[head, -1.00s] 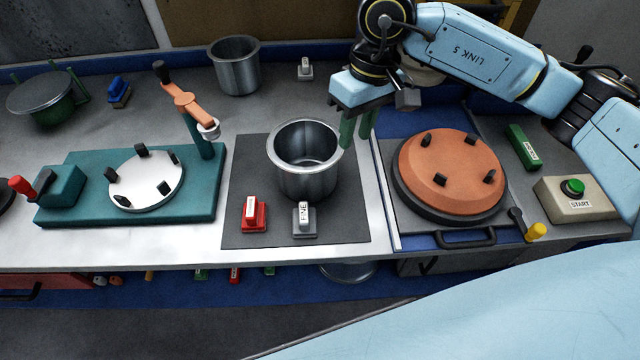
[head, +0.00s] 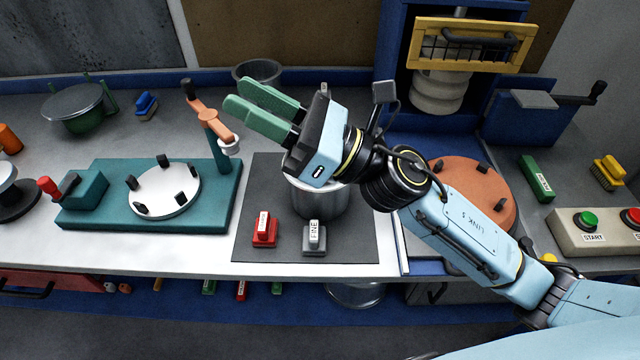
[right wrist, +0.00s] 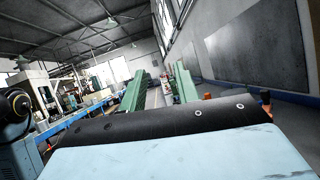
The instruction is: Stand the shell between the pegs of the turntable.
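Two grey metal pot-like shells show in the head view, and I cannot tell which one the task means. The nearer shell (head: 318,203) stands upright on a dark mat, its top hidden by my right gripper. The farther shell (head: 257,70) stands at the back, partly hidden. The turntable (head: 165,190) is a white disc with several black pegs on a teal base; nothing stands between its pegs. My right gripper (head: 238,92) is raised, its green fingers apart and empty, pointing up-left. Its fingers also show in the right wrist view (right wrist: 160,90). My left gripper is not in view.
On the mat (head: 365,238) stand a red block (head: 264,229) and a grey FINE block (head: 314,238). An orange arm on a teal post (head: 210,120) rises behind the turntable. An orange pegged disc (head: 480,185) lies right, behind my arm. A START box (head: 590,240) is at far right.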

